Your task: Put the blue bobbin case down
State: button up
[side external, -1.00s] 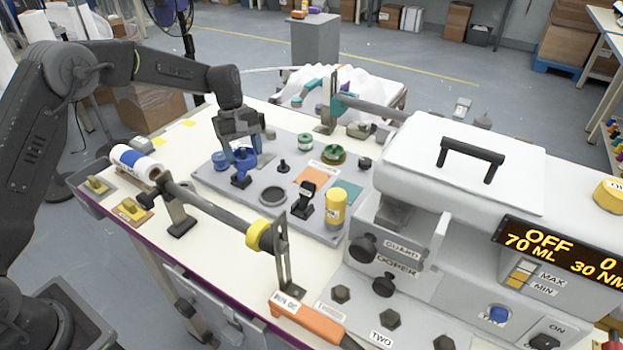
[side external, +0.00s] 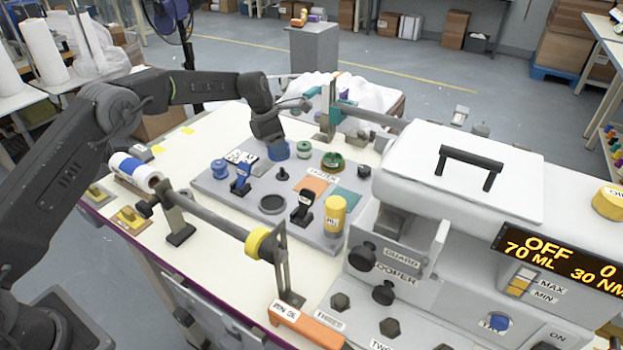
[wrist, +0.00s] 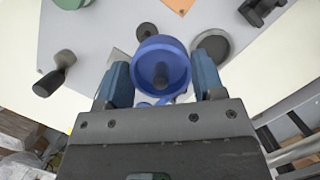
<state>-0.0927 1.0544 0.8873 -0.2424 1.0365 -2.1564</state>
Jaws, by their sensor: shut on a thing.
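I cannot tell whether the case touches the board. The fingertips are mostly hidden in the side view.
A blue-and-black lever piece (side external: 240,178) and a blue spool (side external: 219,168) stand to the left. A dark round disc (side external: 272,204) lies in front.

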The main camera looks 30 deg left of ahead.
jog(key=w+d+f, duration=0.1)
jog(key=d, duration=0.1)
jog(key=w+d+f, duration=0.1)
jog(key=d+f, duration=0.1)
jog(key=d, duration=0.1)
jog(key=w+d+f, duration=0.1)
jog(key=d+f, duration=0.1)
jog(key=d, duration=0.1)
jog(key=shift+w+f, duration=0.1)
jog(key=shift+w, duration=0.05)
jog(key=shift+f, duration=2)
jog(key=shift+f, duration=0.15)
jog(key=o, duration=1)
